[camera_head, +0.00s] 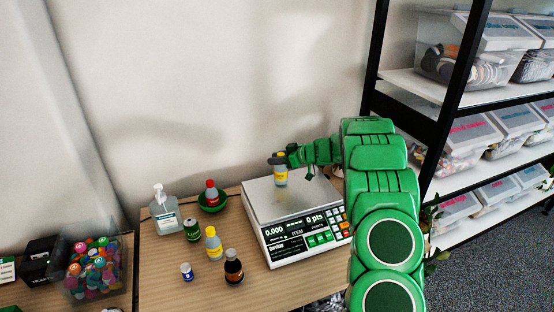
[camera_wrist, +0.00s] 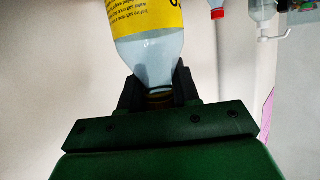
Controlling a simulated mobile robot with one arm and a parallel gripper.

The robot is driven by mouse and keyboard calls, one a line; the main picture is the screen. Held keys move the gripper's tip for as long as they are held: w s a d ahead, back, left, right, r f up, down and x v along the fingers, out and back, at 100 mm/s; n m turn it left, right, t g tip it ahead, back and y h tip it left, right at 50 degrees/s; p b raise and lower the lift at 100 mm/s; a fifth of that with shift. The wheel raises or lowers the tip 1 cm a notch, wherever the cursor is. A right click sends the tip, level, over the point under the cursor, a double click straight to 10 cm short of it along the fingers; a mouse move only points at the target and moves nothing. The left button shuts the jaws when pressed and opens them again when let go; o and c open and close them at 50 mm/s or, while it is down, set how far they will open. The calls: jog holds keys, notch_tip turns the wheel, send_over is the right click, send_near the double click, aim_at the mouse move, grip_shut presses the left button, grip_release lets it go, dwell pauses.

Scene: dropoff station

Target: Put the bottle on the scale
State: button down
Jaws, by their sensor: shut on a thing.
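My gripper (camera_head: 280,159) is over the scale (camera_head: 258,208), shut on the neck of a bottle (camera_head: 281,176). The bottle is pale with a yellow label and looks upright in the head view. The wrist view shows its neck between the two dark fingers (camera_wrist: 158,92), with the clear body (camera_wrist: 152,58) beyond them. Any small gap under the bottle is hard to judge. My green arm covers the right side of the scale.
A shelf rack (camera_head: 450,95) stands right.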

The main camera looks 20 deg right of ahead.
jog(key=shift+f, duration=0.1)
jog(key=c, duration=0.8)
grip_release()
jog(key=v, duration=1.2)
